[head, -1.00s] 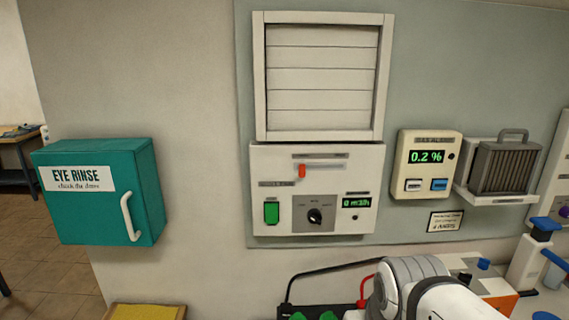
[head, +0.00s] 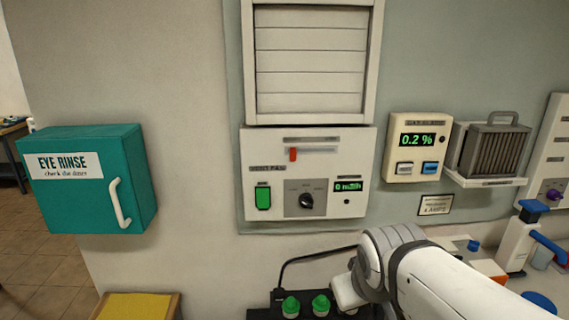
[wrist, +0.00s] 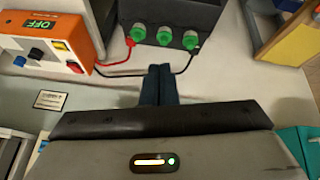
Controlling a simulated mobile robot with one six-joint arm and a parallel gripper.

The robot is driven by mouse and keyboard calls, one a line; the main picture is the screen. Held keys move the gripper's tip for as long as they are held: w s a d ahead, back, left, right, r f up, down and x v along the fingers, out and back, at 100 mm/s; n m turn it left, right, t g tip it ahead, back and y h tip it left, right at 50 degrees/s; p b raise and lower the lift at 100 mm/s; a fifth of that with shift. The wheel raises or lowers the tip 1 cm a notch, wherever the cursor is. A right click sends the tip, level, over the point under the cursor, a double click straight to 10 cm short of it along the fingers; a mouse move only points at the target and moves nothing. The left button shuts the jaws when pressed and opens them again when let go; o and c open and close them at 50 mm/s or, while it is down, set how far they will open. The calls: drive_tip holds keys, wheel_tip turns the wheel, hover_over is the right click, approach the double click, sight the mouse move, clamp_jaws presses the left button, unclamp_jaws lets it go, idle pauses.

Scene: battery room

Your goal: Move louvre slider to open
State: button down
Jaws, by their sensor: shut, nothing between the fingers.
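The louvre slider is a small red-orange knob (head: 292,154) at the left end of a horizontal slot on the white vent fan panel (head: 335,205). The white louvre (head: 310,72) above it has its slats flat and closed together. In the head view my arm reaches in from the lower right, below the panel. My gripper (wrist: 158,75) shows in the wrist view with its dark fingers together, empty. It is apart from the slider, which is out of the wrist view.
The panel also has a green switch (head: 263,198), a dial (head: 306,201) and a display. A teal eye rinse box (head: 85,180) juts out at left. A gas display (head: 417,147) is at right. A dark box with green caps (wrist: 162,38) is below, with red and black cables.

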drive_tip(key=w+a+r+n+t+b, duration=0.25)
drive_tip(key=w+n+t, duration=0.2)
drive_tip(key=w, duration=0.25)
drive_tip(key=w+a+r+n+t+b, duration=0.1)
drive_tip(key=w+r+n+t+b, duration=0.15)
drive_tip(key=w+r+n, duration=0.4)
drive_tip(key=w+a+r+n+t+y+b, duration=0.3)
drive_tip(key=w+a+r+n+t+y, duration=0.1)
drive_tip(key=w+a+r+n+y, duration=0.1)
drive_tip(key=w+a+n+y, duration=0.1)
drive_tip(key=w+a+n, duration=0.1)
drive_tip(key=a+n, duration=0.1)
drive_tip(key=shift+n, duration=0.3)
